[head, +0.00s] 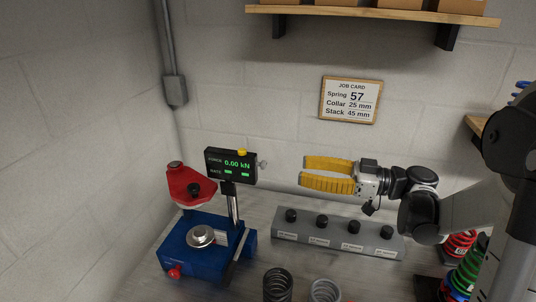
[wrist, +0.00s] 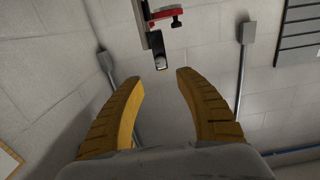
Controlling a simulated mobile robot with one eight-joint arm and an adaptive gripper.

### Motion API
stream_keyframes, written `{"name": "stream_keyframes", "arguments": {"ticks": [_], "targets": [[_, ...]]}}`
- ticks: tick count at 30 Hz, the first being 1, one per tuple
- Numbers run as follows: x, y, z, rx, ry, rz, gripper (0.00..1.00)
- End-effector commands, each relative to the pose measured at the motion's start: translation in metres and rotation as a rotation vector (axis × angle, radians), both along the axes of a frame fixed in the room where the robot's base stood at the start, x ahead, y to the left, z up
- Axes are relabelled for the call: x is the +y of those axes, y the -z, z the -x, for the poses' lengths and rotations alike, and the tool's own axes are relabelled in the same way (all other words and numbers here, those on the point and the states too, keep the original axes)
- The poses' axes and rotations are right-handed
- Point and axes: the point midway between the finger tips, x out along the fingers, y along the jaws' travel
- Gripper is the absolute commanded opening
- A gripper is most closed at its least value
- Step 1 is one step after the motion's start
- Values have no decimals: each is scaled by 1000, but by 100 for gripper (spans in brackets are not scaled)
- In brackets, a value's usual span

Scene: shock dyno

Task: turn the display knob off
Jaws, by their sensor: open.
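The display (head: 231,166) is a black box lit with green text reading 0.00 kN, on a post at the blue dyno. A small grey knob (head: 263,164) sticks out from its right side, and a yellow piece (head: 241,152) sits on its top edge. My gripper (head: 304,172) is open and empty, to the right of the display and pointing left at it, with a gap between. In the wrist view, the dark display (wrist: 160,48) is seen edge-on beyond my open gripper (wrist: 157,78). The knob's turned position is too small to tell.
The blue dyno base (head: 190,249) with a red arm (head: 190,186) stands below the display. A grey block (head: 338,236) with several black knobs lies under my gripper. Springs (head: 277,285) stand in front. A job card (head: 350,100) hangs on the wall behind.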

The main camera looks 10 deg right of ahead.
Motion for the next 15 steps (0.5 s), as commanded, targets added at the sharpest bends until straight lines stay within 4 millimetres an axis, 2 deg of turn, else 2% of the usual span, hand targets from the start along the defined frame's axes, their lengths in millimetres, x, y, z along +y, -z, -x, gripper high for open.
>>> {"name": "stream_keyframes", "arguments": {"ticks": [5,15], "targets": [[20,1,-7,-7,-6,-2,42],[80,1,-32,-5,-4,-1,42]]}}
